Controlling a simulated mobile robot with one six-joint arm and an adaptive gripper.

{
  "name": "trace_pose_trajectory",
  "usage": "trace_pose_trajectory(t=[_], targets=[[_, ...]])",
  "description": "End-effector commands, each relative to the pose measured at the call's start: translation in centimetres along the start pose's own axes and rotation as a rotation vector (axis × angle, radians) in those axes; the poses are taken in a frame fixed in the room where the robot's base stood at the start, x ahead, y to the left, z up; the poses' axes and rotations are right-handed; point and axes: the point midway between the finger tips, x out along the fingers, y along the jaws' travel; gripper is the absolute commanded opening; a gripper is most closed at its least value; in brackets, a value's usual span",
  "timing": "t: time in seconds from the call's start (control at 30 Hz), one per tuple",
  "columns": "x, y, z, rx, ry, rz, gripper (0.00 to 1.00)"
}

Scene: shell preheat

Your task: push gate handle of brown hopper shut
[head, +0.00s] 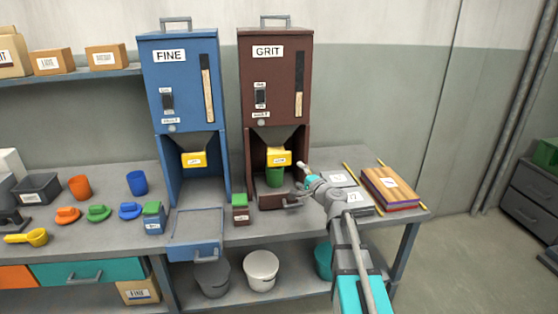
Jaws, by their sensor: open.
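The brown hopper (273,110), labelled GRIT, stands upright on the bench in the head view. Its yellow gate handle (278,156) sits below the chute, inside the open lower bay. A green cup (274,177) stands under it. My gripper (303,188) is at the right front of the bay, lower than the yellow handle and to its right. It is open, small in view and partly confused with the grey parts behind it. A pale rounded piece (302,167) shows just above it; I cannot tell what it belongs to. I see no contact with the handle.
The blue FINE hopper (183,90) stands to the left, with its lower blue tray (195,229) in front. A small green-topped brown box (240,207) sits between the hoppers. Coloured cups and lids crowd the left bench.

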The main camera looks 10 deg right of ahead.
Motion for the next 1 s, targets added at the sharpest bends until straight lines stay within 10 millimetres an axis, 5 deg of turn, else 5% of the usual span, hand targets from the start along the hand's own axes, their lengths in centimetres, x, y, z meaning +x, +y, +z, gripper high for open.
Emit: trace_pose_trajectory(t=[1.0], targets=[[12.8,0.0,-0.1,0.0,0.0,0.0,1.0]])
